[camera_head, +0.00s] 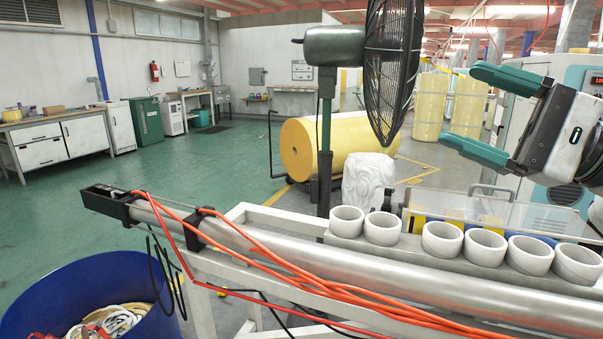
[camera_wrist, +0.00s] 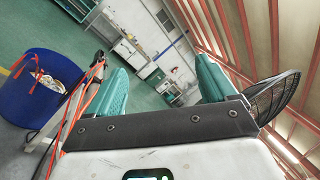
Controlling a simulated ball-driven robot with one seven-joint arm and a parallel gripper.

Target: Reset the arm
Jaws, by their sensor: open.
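My gripper (camera_head: 490,110) is at the upper right in the head view, raised above the row of white rings and to the right of the fan. Its two green fingers are spread wide with nothing between them. In the wrist view my gripper (camera_wrist: 160,90) also shows open and empty, its fingers at left and right. The rest of my arm runs off the right edge of the head view.
Several white rings (camera_head: 442,239) stand along a rail beside a long metal tube (camera_head: 330,265) with orange cables. A black fan (camera_head: 393,65) stands behind it. A blue bin (camera_head: 75,290) with tape scraps is at lower left. Green floor (camera_head: 230,175) beyond is open.

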